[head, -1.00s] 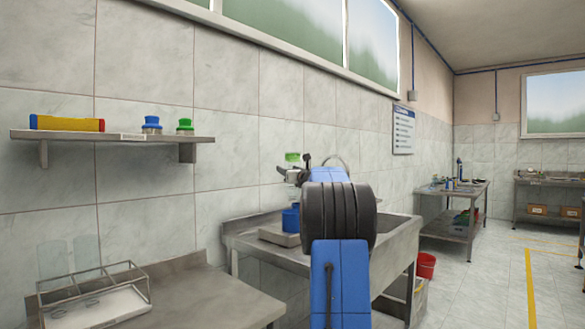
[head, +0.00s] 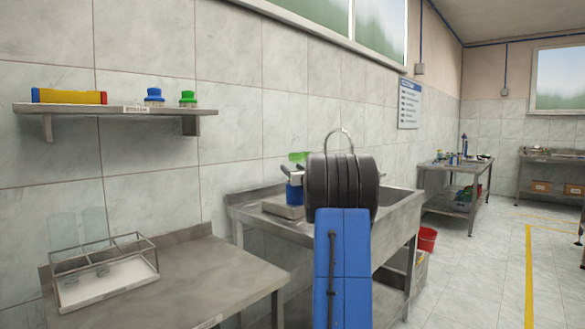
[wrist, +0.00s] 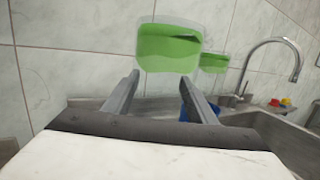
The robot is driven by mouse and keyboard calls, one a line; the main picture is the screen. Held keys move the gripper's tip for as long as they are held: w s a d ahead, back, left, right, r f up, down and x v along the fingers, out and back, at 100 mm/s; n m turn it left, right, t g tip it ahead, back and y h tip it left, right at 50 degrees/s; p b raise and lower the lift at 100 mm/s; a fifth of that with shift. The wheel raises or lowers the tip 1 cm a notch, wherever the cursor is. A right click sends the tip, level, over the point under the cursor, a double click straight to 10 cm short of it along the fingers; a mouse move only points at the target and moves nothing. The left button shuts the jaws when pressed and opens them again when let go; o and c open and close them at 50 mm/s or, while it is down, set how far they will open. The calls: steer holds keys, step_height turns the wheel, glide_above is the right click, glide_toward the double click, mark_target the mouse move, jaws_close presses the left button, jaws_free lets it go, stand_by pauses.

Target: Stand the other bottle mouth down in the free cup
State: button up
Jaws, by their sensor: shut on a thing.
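In the wrist view a clear bottle with a green part (wrist: 170,48) is between the two fingertips of my gripper (wrist: 167,82), which is shut on it. Its mouth cannot be made out. A second clear and green thing, likely the other bottle (wrist: 214,62), shows behind it to the right. A blue cup (wrist: 185,112) shows lower, partly hidden by my right finger. In the head view the blue cup (head: 294,192) stands on a grey block at the sink, with green (head: 298,157) above it. My arm hides much there, and I cannot tell which bottle that green belongs to.
The sink (head: 395,203) has a curved tap (wrist: 285,42). A red bucket (head: 427,239) stands on the floor.

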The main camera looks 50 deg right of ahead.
steer(key=shift+f, duration=0.45)
stand_by(0.4)
steer(key=o, duration=1.1)
steer(key=v, duration=1.7)
steer(key=shift+s, duration=0.2)
